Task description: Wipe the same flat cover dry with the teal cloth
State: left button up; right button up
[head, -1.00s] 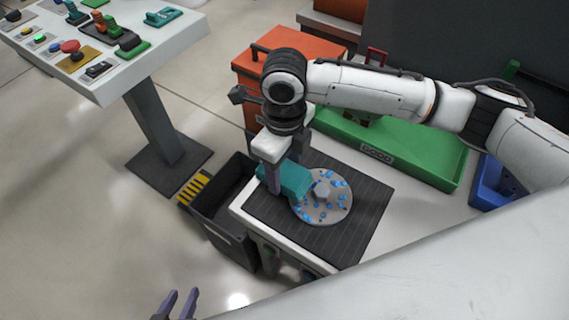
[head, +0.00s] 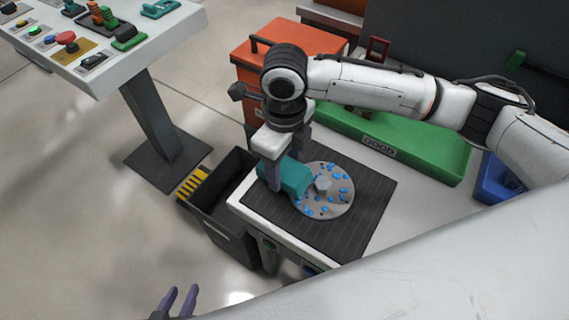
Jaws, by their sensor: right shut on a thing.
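The flat cover (head: 337,206) is a grey disc with a raised hex knob and several blue wet spots. It lies on the dark ribbed mat (head: 352,236) of the small table. My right gripper (head: 275,182) is shut on the teal cloth (head: 290,179). The cloth lies over the left edge of the cover; whether it touches the surface is hard to tell. The blue spots show across the uncovered part of the disc. My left gripper (head: 178,302) is at the bottom edge, its two purple fingers apart and empty, away from the table.
A dark open bin (head: 222,212) stands left of the table. An orange cabinet (head: 262,75) and a green tray (head: 425,158) lie behind it, with a blue bin (head: 492,180) at the right. A control panel (head: 95,75) stands at the upper left.

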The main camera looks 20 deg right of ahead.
jog(key=shift+f, duration=0.35)
jog(key=shift+w+d+r+p, duration=0.15)
jog(key=shift+w+d+p, duration=0.15)
jog(key=shift+w+d, duration=0.75)
jog(key=shift+d, duration=0.2)
jog(key=shift+w+d, duration=0.3)
jog(key=shift+d, duration=0.2)
jog(key=shift+s+a+p, duration=0.7)
jog(key=shift+a+p, duration=0.1)
jog(key=shift+a, duration=0.05)
jog(key=shift+s+a, duration=0.7)
jog(key=shift+a, duration=0.25)
jog(key=shift+w+d+f, duration=0.25)
jog(key=shift+w+d, duration=0.5)
jog(key=shift+d, duration=0.25)
jog(key=shift+w+d, duration=0.65)
jog(key=shift+d, duration=0.2)
jog(key=shift+r, duration=0.1)
